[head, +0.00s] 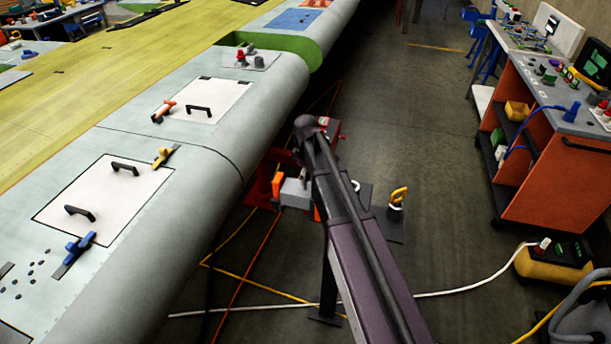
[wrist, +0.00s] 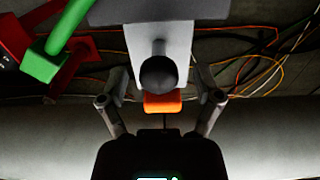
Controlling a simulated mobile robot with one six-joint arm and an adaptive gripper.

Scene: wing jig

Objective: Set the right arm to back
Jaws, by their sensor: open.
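In the wrist view my gripper (wrist: 160,98) is open, with one finger on each side. Between and just beyond the fingers is an orange block (wrist: 163,103), below a round dark knob (wrist: 158,74) on a pale grey part (wrist: 175,40). I cannot tell whether the fingers touch any of these. A green bar (wrist: 70,25) slants at the upper left beside red parts (wrist: 15,38). In the head view a grey block (head: 295,193) and an orange piece (head: 277,184) show beside the wing. Which part is the right arm is not clear, and my gripper cannot be made out there.
The pale wing (head: 190,220) with hatches and small clamps runs along the left. Cables (head: 255,250) lie on the floor. A stand with a yellow hook (head: 399,196) is right of the grey block.

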